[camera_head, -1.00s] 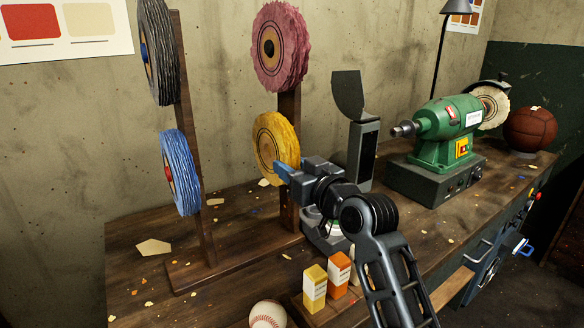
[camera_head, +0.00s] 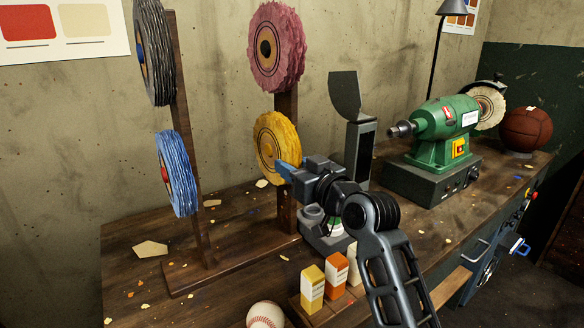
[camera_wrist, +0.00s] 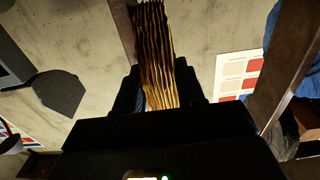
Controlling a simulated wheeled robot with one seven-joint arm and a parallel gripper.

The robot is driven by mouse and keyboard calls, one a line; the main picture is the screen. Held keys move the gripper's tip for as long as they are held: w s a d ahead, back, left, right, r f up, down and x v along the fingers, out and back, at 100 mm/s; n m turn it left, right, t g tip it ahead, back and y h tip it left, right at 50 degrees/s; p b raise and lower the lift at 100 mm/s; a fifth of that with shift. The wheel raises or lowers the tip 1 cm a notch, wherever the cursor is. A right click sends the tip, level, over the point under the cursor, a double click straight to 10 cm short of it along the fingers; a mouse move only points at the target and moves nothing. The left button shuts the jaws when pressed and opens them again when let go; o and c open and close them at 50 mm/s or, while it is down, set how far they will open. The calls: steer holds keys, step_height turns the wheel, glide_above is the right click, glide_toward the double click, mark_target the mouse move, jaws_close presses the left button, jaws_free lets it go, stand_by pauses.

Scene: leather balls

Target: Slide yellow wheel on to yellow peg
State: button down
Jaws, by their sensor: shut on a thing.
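The yellow wheel (camera_head: 283,136) is upright in front of the right wooden post (camera_head: 286,208), below the pink wheel (camera_head: 275,48). My gripper (camera_head: 284,171) is shut on the lower right rim of the yellow wheel. In the wrist view the wheel shows edge-on, its pleated rim (camera_wrist: 155,50) between the dark fingers (camera_wrist: 157,98). The yellow peg is not seen in either view. The wheel hides that part of the post, so I cannot tell whether its hole is around a peg.
A black-grey wheel (camera_head: 155,50) and a blue wheel (camera_head: 178,172) hang on the left post. A green polishing machine (camera_head: 437,138) stands to the right. Small boxes (camera_head: 312,291) and a baseball (camera_head: 266,315) are at the front. A dark upright guard (camera_head: 348,98) stands behind my gripper.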

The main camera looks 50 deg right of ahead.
steer(key=shift+d, duration=0.1)
steer(key=c, duration=0.6)
jaws_free()
steer(key=v, duration=0.8)
steer(key=shift+b, duration=0.45)
